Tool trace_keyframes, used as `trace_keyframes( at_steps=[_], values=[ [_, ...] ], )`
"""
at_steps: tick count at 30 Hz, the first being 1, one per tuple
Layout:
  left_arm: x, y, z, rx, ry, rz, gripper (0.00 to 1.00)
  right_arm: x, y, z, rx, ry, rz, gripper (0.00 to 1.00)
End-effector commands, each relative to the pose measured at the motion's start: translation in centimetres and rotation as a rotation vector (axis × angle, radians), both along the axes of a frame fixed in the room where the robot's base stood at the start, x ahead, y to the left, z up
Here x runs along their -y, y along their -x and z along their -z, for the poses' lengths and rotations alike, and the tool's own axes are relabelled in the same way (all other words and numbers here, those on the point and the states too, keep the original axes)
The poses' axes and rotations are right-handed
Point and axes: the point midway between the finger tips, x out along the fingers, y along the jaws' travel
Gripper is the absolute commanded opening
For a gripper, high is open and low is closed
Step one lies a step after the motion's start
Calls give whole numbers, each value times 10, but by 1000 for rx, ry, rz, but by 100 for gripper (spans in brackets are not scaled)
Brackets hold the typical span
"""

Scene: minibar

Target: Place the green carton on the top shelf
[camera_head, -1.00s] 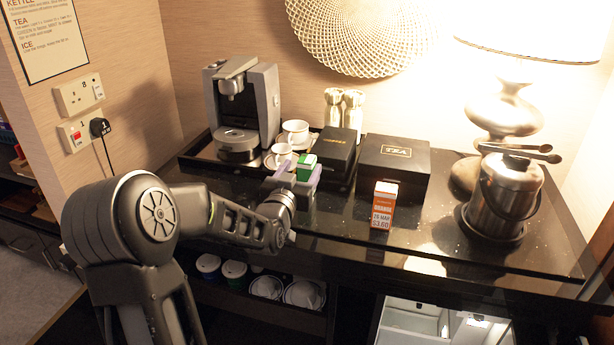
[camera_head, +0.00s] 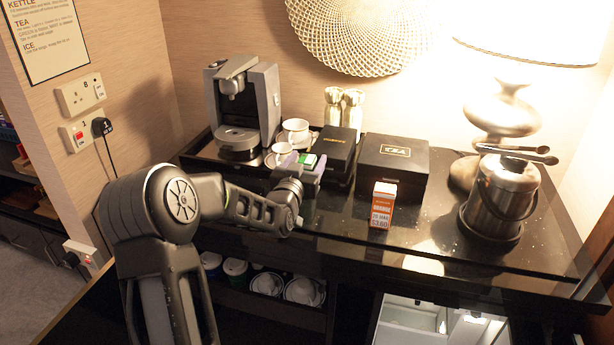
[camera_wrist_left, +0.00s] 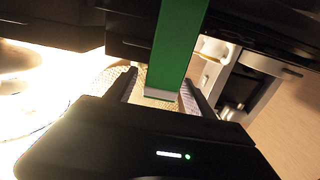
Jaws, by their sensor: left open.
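The green carton (camera_head: 308,160) is on the counter in front of the coffee machine, left of the black boxes. Only its upper part shows in the head view. My left wrist hides the rest. In the left wrist view the green carton (camera_wrist_left: 178,45) is a long green shape reaching to between the fingers. My left gripper (camera_head: 304,168) is open, with its purple-grey fingers on either side of the carton; it also shows in the left wrist view (camera_wrist_left: 160,93). Whether a finger touches the carton I cannot tell. My right gripper is not in view.
An orange-and-white carton (camera_head: 382,205) stands to the right, before the tea box (camera_head: 393,167). A coffee machine (camera_head: 243,105) and white cups (camera_head: 296,131) stand behind. A steel ice bucket (camera_head: 500,200) is at right. Under the counter, a shelf holds cups (camera_head: 266,284).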

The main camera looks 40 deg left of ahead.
Motion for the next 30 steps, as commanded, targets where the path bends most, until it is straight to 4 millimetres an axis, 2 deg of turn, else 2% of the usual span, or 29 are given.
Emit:
trace_keyframes(
  at_steps=[8,30],
  values=[
    [0,0,0,0,0,0,61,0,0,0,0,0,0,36],
    [0,0,0,0,0,0,0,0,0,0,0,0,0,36]
  ],
)
